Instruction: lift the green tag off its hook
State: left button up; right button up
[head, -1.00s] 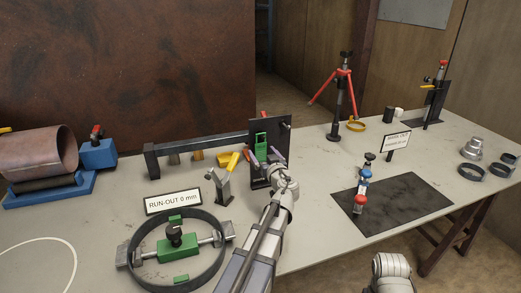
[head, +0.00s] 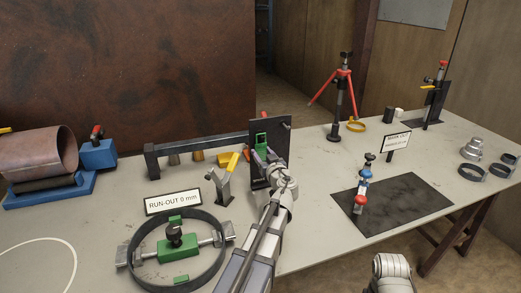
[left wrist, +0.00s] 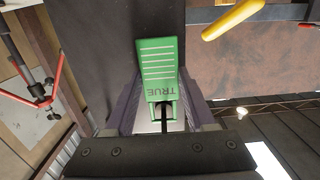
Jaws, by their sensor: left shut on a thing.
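The green tag (head: 261,139) is in front of the dark upright plate (head: 281,133) in the head view. In the left wrist view the tag (left wrist: 158,68) shows pale stripes and the word TRUE, with a slot at its lower end. My left gripper (head: 265,156) is shut on the tag's lower part. Its two purple-grey fingers lie on either side of it in the left wrist view (left wrist: 161,112). The tag still stands close to the plate. I cannot make out the hook behind it.
A RUN-OUT sign (head: 173,202) and a dark ring (head: 219,262) around a green block are nearer. A dark mat (head: 410,200) lies to the right.

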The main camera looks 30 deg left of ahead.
pick_arm(q)
jog(key=shift+c, duration=1.3)
jog(key=shift+r+p, duration=0.55)
jog(key=shift+p, duration=0.05)
jog(key=shift+s+d, duration=0.1)
jog(key=shift+s, duration=0.05)
jog(key=v, duration=0.5)
jog(key=shift+r+p, duration=0.3)
jog(key=shift+p, duration=0.05)
jog(key=v, duration=0.6)
jog(key=shift+s+d+f, duration=0.15)
jog(key=shift+s+d, duration=0.15)
